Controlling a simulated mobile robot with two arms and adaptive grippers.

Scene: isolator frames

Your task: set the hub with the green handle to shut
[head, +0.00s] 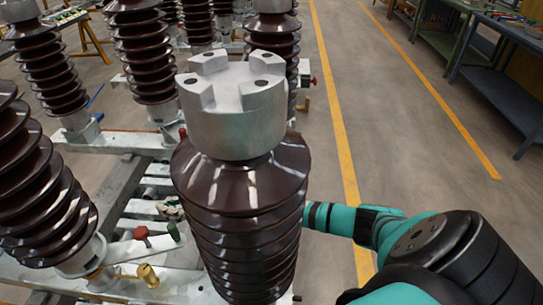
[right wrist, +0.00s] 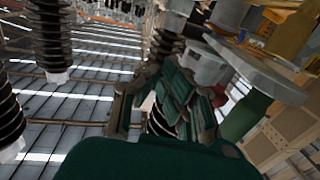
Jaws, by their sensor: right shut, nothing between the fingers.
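In the head view a small green handle (head: 174,231) shows low between the brown insulators, next to a red one (head: 140,233) and a brass one (head: 147,275). Its hub is partly hidden, and I cannot tell its setting. My right arm comes in from the right, and its gripper end is hidden behind the front insulator. In the right wrist view my right gripper (right wrist: 168,97) is shut and empty. A green cylinder (right wrist: 247,117) joined to a grey plate is right of the fingers; I cannot tell whether they touch. My left gripper is not in view.
The large front insulator (head: 240,215) with its grey metal cap (head: 232,115) blocks the middle. Several more insulators stand behind and left on a pale metal frame (head: 118,140). Open floor with yellow lines (head: 337,110) lies to the right, with workbenches (head: 500,75) beyond.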

